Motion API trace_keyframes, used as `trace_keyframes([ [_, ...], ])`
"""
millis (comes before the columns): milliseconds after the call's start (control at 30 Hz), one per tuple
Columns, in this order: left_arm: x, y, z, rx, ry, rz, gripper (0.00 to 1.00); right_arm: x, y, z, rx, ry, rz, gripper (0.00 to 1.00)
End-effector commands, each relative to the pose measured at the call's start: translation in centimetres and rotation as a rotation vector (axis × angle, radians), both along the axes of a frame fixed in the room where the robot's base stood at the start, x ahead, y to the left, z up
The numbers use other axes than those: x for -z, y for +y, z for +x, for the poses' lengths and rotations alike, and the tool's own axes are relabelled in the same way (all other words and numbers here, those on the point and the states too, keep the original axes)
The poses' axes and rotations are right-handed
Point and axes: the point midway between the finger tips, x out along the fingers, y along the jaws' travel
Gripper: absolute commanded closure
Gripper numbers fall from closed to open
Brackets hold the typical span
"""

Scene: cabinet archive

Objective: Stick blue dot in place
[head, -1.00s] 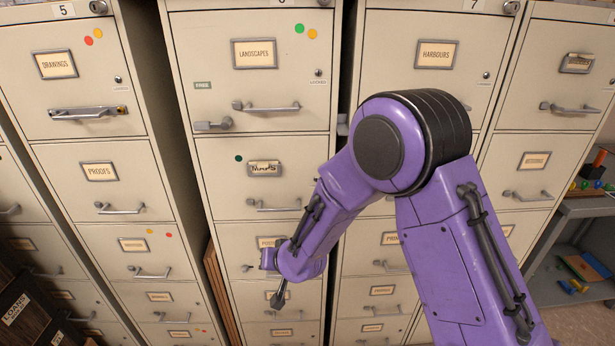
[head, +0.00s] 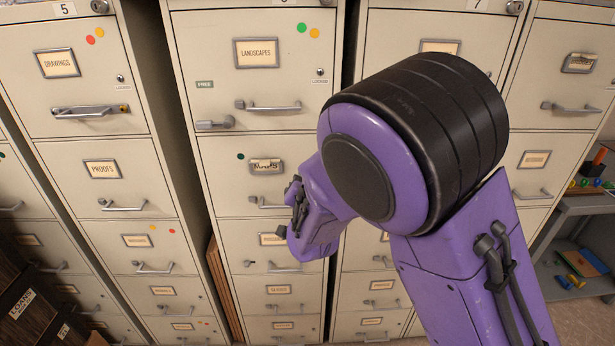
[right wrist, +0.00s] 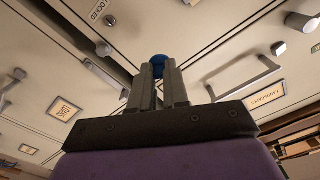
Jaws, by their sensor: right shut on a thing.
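In the right wrist view my right gripper (right wrist: 158,78) is shut on a small blue piece (right wrist: 158,64), which shows between and above the fingertips. In the head view my right forearm and wrist reach in front of the cabinets, and the fingers are largely hidden, close to the middle cabinet's Maps drawer (head: 221,178). I cannot tell whether the blue piece touches a drawer. The Landscapes drawer (head: 217,73) above carries a green dot (head: 302,28) and an orange dot (head: 315,33). The Maps drawer has a dark green dot (head: 241,156). My left gripper is out of view.
Cabinets stand side by side with protruding handles, such as the Landscapes handle (head: 268,105) and a latch (head: 214,125). The Drawings drawer (head: 90,85) has red and orange dots. A dark Loans crate (head: 45,285) stands lower left. A grey shelf (head: 590,205) with small coloured items is at right.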

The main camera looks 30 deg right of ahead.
Motion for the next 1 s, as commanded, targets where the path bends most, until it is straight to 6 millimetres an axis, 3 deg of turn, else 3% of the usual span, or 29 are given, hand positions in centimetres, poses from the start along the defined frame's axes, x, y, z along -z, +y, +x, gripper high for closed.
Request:
trace_keyframes([
  [467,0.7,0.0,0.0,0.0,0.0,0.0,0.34,0.1,-2.5,4.1,0.0,0.001,0.0,1.0],
  [1000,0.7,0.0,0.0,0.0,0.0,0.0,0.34,0.1,-2.8,4.4,0.0,0.001,0.0,1.0],
])
